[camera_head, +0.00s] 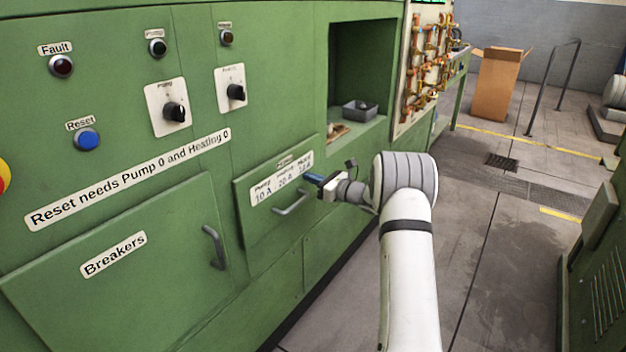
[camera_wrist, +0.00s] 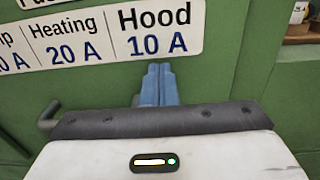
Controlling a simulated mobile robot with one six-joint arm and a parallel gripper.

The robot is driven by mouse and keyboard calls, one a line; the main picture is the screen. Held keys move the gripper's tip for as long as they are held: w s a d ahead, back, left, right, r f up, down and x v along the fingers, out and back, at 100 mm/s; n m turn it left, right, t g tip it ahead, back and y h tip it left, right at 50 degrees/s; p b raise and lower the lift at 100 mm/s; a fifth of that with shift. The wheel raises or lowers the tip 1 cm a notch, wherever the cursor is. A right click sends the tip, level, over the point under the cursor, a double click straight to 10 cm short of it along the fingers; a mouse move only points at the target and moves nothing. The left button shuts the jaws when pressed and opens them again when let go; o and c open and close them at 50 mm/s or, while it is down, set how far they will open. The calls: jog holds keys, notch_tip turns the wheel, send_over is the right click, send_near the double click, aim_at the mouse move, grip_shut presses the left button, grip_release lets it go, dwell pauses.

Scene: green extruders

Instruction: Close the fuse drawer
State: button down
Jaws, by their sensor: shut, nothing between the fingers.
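The fuse drawer (camera_head: 258,229) is a green front low in the green machine wall, with a white label (camera_head: 282,179) and a grey bar handle (camera_head: 291,205). Its front appears close to flush with the wall; I cannot tell whether a small gap remains. In the wrist view the label (camera_wrist: 100,38) shows Heating 20 A and Hood 10 A, and part of the handle (camera_wrist: 46,114) shows at left. My gripper (camera_head: 314,179) is shut and empty, its blue fingers at the right part of the drawer front, just below "Hood" in the wrist view (camera_wrist: 158,72). Contact is unclear.
The Breakers door (camera_head: 150,275) with its handle (camera_head: 214,247) is left of the drawer. Knobs and buttons sit above. A recess with a grey tray (camera_head: 360,111) is above right. Open floor (camera_head: 490,250) lies to the right, with a green cabinet (camera_head: 595,270) at the far right.

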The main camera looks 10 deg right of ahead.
jog(key=shift+w+a+r, duration=0.15)
jog(key=shift+w+r, duration=0.05)
jog(key=shift+r, duration=0.25)
jog(key=v, duration=1.5)
jog(key=s+a+r+n+g+h+p, duration=0.1)
jog(key=s+a+r+n+g+p, duration=0.45)
jog(key=s+a, duration=0.4)
jog(key=s+a+r+n+g+h+p, duration=0.1)
jog(key=s+a+r+n+g+p, duration=0.3)
jog(key=s+a+r+n, duration=0.5)
jog(key=s+d+r+n+h+p, duration=0.1)
jog(key=s+r+n+h+p, duration=0.2)
jog(key=s, duration=0.7)
jog(key=s+d+r+n+g+h+p, duration=0.1)
jog(key=s+r+n+h+p, duration=0.2)
jog(key=s+n+h, duration=0.3)
jog(key=s+n+p, duration=0.1)
jog(key=s+n, duration=0.3)
jog(key=s, duration=0.1)
jog(key=shift+h, duration=0.4)
